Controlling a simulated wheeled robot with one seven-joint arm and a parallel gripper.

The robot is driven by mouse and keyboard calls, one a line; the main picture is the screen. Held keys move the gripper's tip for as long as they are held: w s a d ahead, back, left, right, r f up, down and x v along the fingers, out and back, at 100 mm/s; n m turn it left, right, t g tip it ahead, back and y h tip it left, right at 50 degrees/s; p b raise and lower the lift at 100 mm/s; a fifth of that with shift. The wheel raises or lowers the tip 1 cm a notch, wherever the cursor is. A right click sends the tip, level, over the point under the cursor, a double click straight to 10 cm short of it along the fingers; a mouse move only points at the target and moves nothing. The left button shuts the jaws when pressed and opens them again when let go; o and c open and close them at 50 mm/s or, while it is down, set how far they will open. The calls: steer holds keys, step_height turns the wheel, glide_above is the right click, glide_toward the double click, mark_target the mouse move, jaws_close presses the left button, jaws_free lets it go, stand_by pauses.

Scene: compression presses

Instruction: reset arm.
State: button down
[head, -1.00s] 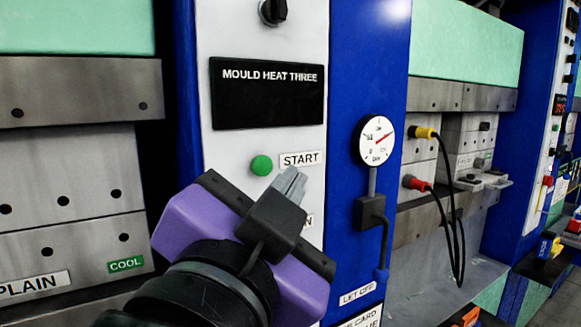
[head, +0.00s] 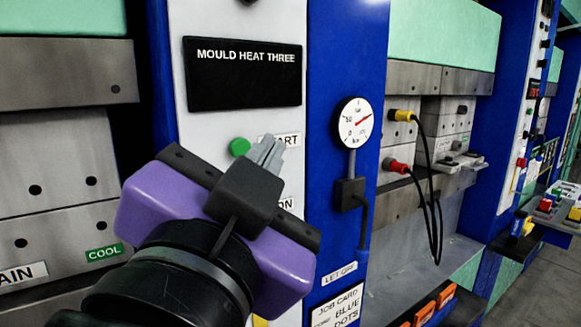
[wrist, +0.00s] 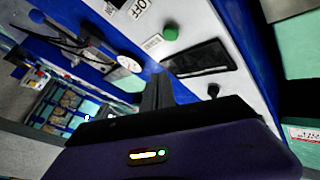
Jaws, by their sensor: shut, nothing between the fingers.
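My gripper (head: 266,155) is purple and black with grey fingers. Its fingers are shut together with nothing between them. In the head view it stands in front of the white control panel (head: 205,120), covering part of the START label and the label below it. The green start button (head: 240,147) shows just left of the fingertips; I cannot tell the gap in depth. In the wrist view my fingers (wrist: 157,92) point towards the panel, with the green button (wrist: 170,34) beyond them.
The black MOULD HEAT THREE display (head: 243,74) is above my gripper. A round gauge (head: 355,122) is on the blue column to the right. Yellow and red plugs with hanging black cables (head: 436,205) are further right. A press block marked COOL (head: 60,160) is at left.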

steer(key=s+a+f+n+t+y, duration=0.2)
steer(key=a+n+t+y, duration=0.3)
steer(key=n+y, duration=0.45)
steer(key=s+d+f+n+g+y, duration=0.1)
steer(key=d+f+n+g+y, duration=0.15)
steer(key=f, duration=0.65)
steer(key=s+d+f+n+g+y, duration=0.15)
steer(key=f+n, duration=0.25)
steer(key=f, duration=0.4)
steer(key=s+d+f+m+g+h, duration=0.1)
steer(key=s+d+f, duration=0.3)
steer(key=d+f, duration=0.25)
steer(key=s+d+f+m+g+h, duration=0.1)
steer(key=s+d+f+h, duration=0.1)
steer(key=s+d+f, duration=0.5)
steer(key=s+d+f+m+g+h, duration=0.4)
steer(key=s+d+f+h, duration=0.3)
steer(key=s+d+f, duration=0.3)
steer(key=s+f+m, duration=0.1)
steer(key=s+f, duration=0.1)
steer(key=s, duration=0.1)
steer(key=shift+s+d, duration=0.15)
steer(key=shift+s, duration=0.1)
